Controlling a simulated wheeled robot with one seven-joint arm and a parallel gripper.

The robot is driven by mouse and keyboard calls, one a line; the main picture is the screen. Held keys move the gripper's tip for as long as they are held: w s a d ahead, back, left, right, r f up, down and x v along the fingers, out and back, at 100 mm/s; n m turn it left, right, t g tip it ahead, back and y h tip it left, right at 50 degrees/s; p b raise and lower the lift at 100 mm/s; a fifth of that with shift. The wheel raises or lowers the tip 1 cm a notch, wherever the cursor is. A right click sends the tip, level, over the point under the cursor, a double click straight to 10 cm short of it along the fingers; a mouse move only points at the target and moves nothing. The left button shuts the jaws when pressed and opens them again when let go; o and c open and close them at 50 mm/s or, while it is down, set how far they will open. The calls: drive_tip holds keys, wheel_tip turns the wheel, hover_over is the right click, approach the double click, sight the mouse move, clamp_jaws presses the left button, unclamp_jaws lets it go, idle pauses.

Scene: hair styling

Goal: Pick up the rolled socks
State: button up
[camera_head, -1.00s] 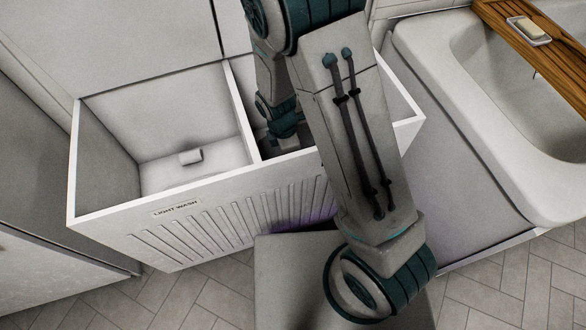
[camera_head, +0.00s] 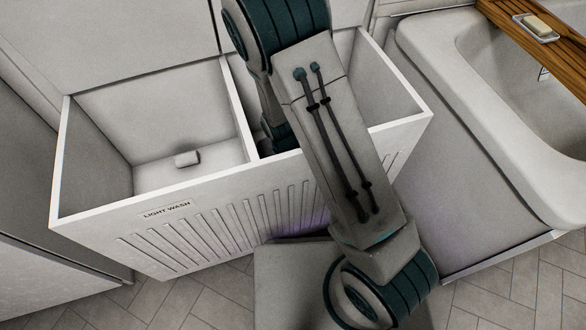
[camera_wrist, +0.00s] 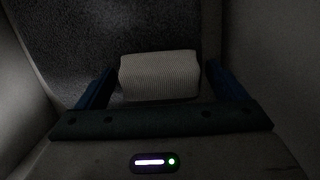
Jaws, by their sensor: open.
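A light, ribbed roll that looks like rolled socks (camera_wrist: 158,76) lies in the wrist view, on a dark speckled surface. My gripper (camera_wrist: 160,70) is open, with one finger to the left of the roll and one to the right. Narrow gaps show on both sides; whether either finger touches is too dark to tell. In the head view my arm reaches down into the right compartment of the white hamper (camera_head: 95,215), and the gripper is hidden there. A small whitish roll (camera_head: 187,159) lies on the floor of the left compartment, labelled "LIGHT WASH".
The hamper's divider (camera_head: 240,112) stands just left of my lowered arm, and its front wall is below. A white bathtub (camera_head: 470,110) with a wooden tray (camera_head: 500,15) and soap (camera_head: 537,26) is at the right. Tiled floor (camera_head: 215,295) shows in front.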

drive_tip(key=c, duration=1.1)
drive_tip(key=shift+o, duration=0.2)
drive_tip(key=shift+r, duration=0.1)
